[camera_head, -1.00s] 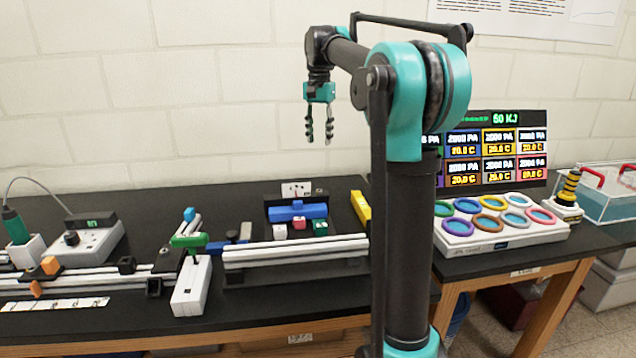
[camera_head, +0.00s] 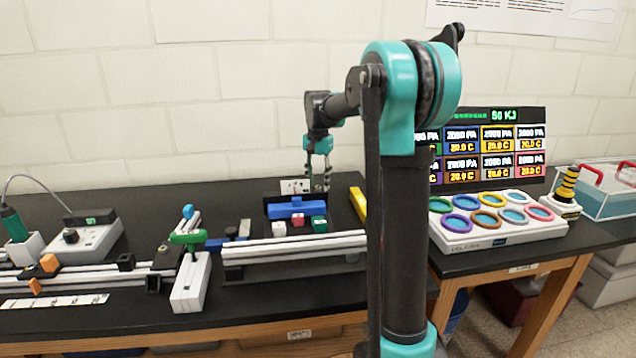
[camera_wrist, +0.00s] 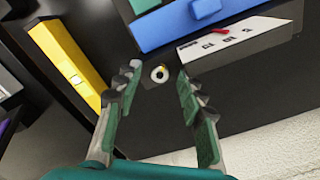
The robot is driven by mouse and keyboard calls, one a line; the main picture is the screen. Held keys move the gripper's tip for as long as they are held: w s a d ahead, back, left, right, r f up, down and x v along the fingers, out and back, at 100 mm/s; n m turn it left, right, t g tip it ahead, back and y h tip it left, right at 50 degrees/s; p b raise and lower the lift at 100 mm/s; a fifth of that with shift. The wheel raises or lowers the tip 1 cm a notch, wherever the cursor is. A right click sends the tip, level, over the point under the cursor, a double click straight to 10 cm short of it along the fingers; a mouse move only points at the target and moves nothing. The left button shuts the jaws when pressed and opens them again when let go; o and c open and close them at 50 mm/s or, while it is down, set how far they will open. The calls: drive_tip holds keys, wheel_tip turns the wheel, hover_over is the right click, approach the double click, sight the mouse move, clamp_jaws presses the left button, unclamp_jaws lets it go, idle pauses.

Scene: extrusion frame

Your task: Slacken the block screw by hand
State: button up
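My gripper (camera_head: 319,181) is open and empty above the back of the bench, behind the blue block (camera_head: 298,209). In the wrist view my gripper (camera_wrist: 157,82) has its fingers apart, and a small white ring with a dark centre (camera_wrist: 159,73) shows between them. I cannot tell which part is the block screw. An orange knob (camera_head: 49,263) sits on the left rail, with a smaller orange piece (camera_head: 35,286) in front.
Aluminium rails (camera_head: 295,246) run along the bench front. A yellow bar (camera_head: 358,203) lies right of the blue block. A white card with a red pointer (camera_wrist: 237,37) is near my fingers. A grey control box (camera_head: 85,240) with a cable stands left. The wall is close behind.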

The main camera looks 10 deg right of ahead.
drive_tip(key=shift+f, duration=0.2)
clamp_jaws()
drive_tip(key=shift+n, duration=0.3)
drive_tip(key=n, duration=1.1)
idle(0.4)
idle(0.4)
